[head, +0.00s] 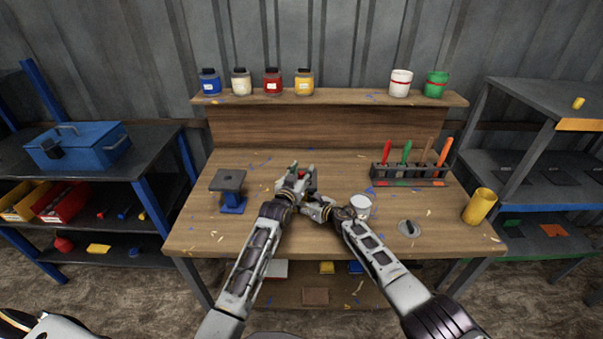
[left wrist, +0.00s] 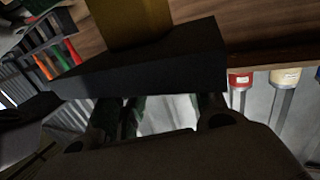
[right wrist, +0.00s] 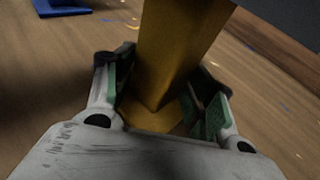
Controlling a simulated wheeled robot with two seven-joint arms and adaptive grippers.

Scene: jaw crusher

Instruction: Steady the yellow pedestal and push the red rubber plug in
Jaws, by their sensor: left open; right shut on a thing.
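The yellow pedestal (right wrist: 180,50) stands on the bench, its column between the green-padded fingers of my right gripper (right wrist: 163,95), which is shut on it low down near the foot. The pedestal also shows in the left wrist view (left wrist: 135,20), with its dark top plate (left wrist: 140,65). My left gripper (left wrist: 163,108) is open beside this plate; its fingertips are partly hidden behind the plate. In the head view, the left gripper (head: 302,178) is just above the right gripper (head: 318,207). A small red spot (head: 301,175) by the left gripper may be the plug; its seating is hidden.
A blue pedestal (head: 233,203) with a dark top stands to the left. A white cup (head: 360,206), a grey disc (head: 409,228), a yellow cup (head: 480,206) and a tool rack (head: 408,174) are to the right. Jars (head: 273,82) line the back shelf.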

